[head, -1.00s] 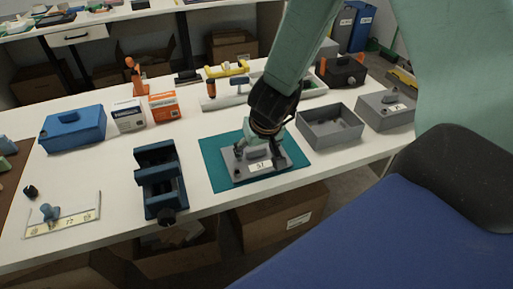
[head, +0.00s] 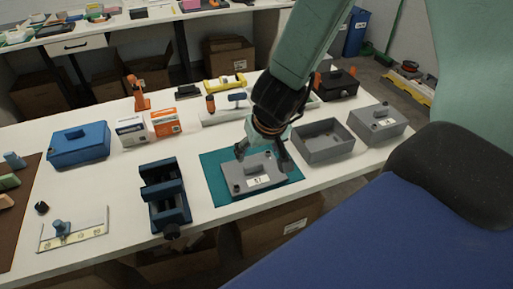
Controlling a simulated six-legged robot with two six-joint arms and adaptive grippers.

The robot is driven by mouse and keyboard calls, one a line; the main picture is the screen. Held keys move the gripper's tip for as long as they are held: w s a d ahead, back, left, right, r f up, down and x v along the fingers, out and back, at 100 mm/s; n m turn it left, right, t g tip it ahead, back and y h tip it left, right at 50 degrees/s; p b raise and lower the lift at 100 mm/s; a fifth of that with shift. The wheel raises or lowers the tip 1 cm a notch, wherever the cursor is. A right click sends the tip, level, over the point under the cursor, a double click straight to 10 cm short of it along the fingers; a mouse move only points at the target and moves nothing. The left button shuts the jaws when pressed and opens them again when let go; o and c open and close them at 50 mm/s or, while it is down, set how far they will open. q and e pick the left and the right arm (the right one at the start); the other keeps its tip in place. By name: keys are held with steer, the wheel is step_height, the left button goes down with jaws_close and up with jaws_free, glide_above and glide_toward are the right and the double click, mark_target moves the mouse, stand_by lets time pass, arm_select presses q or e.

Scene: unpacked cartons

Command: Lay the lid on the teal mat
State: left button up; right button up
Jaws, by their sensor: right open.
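The grey lid (head: 257,174), with a raised handle and a white label, lies flat on the teal mat (head: 217,188). My right gripper (head: 262,155) is open just above the lid's rear part, its fingers spread to either side of the handle. A small gap seems to lie between the fingers and the handle, though the far side is hidden. My left gripper is not in view.
An open grey box (head: 322,142) stands right of the mat, with a closed grey box (head: 379,122) beyond it. A dark blue vise (head: 166,197) stands left of the mat. A blue case (head: 79,146) and small cartons (head: 147,127) are behind.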

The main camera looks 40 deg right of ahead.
steer(key=s+a+f+n+g, duration=0.1)
steer(key=s+a+f+g, duration=0.1)
steer(key=s+f, duration=0.6)
steer(key=s+a+f+n+g+y+p, duration=0.1)
steer(key=s+a+f, duration=0.3)
steer(key=s+f, duration=0.5)
steer(key=s+g, duration=0.1)
steer(key=s, duration=0.7)
steer(key=shift+a+f, duration=0.15)
steer(key=shift+a, duration=0.05)
steer(key=shift+s, duration=0.1)
step_height(320, 180, down, 5)
steer(key=b, duration=0.5)
